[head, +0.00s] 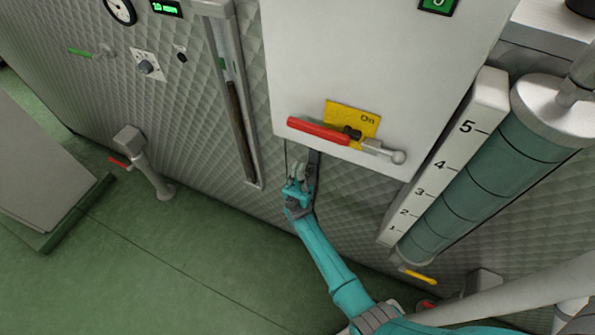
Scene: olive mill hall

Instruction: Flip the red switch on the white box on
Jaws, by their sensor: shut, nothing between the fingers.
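The white box (360,60) is on the quilted wall at the upper middle of the head view. Near its lower edge is the red switch (318,131), a long red handle pointing left from a dark pivot. A grey rod with a ball knob (398,157) extends from the pivot to the right. The yellow plate (366,114) behind the pivot reads "On" at its upper right; the rest of the plate is partly covered. My gripper (303,162) is shut and empty, just below the red handle at the box's lower edge. I cannot tell whether it touches the box.
A vertical slotted rail (232,100) is left of the box. A teal cylinder (470,160) with a numbered white scale (446,155) stands to the right. A grey post with a red lever (145,165) stands at the left. The green floor (150,265) is open at lower left.

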